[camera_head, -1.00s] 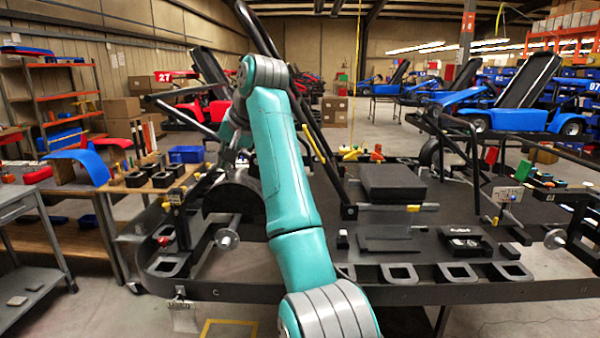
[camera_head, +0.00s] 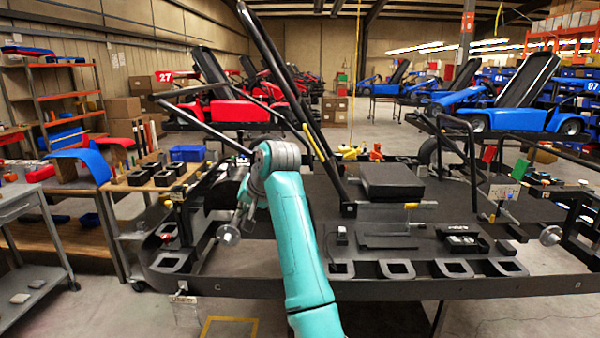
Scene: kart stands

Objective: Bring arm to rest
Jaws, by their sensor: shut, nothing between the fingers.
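My teal arm (camera_head: 297,240) rises from the bottom edge, right of the picture's middle, to a grey joint (camera_head: 279,155) in front of the kart frame. I see nothing carried by the arm.
The black kart frame (camera_head: 420,289) on its stand spans the middle and right. A slanted black bar (camera_head: 290,95) rises close behind my arm. A black box (camera_head: 392,181) lies on the frame. A grey cart (camera_head: 25,258) stands at left. Floor shows in front.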

